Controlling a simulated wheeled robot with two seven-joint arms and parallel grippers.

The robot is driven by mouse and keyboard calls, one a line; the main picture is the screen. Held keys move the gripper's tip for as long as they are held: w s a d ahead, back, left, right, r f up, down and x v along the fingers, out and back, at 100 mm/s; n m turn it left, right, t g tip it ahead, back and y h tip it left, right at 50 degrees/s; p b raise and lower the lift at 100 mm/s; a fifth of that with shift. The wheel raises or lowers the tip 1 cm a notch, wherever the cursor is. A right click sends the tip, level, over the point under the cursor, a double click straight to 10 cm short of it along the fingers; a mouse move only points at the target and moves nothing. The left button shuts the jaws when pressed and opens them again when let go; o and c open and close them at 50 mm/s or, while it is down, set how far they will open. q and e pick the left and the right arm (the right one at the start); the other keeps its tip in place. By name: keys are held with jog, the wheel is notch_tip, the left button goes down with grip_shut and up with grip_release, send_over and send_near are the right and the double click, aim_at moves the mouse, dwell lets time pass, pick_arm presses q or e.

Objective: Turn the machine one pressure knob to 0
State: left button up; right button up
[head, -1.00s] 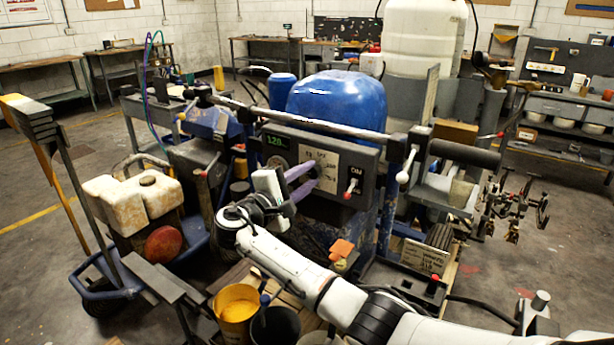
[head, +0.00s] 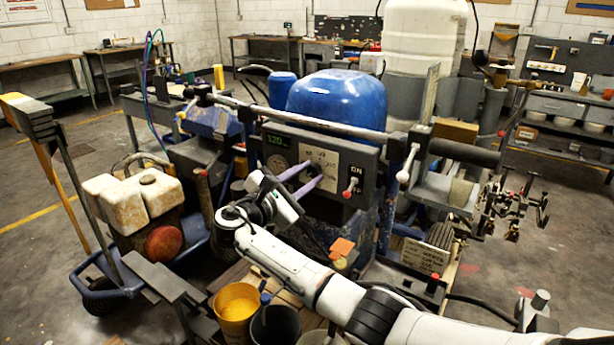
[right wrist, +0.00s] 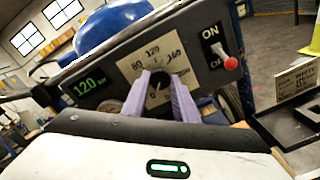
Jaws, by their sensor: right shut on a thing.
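The machine's dark control panel (head: 358,166) stands at the centre of the head view. It carries a green display (head: 275,140) reading 120 and a pale dial plate (right wrist: 153,62) with marks of 80, 120 and 160. The knob's pointer is small and hard to read. My left gripper is not in view.
A red-tipped lever switch (head: 350,188) marked ON and OFF sits right of the knob. A blue tank (head: 337,98) and a long handlebar (head: 290,119) are above the panel. A yellow bucket (head: 237,305) and a black bucket (head: 275,325) stand below my arm.

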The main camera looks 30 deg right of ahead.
dwell(0.4)
jog(key=o, duration=1.1)
jog(key=shift+c, duration=0.2)
jog(key=shift+a, duration=0.1)
jog(key=b+v, duration=0.1)
jog(key=v, duration=0.9)
jog(key=shift+a+f, duration=0.1)
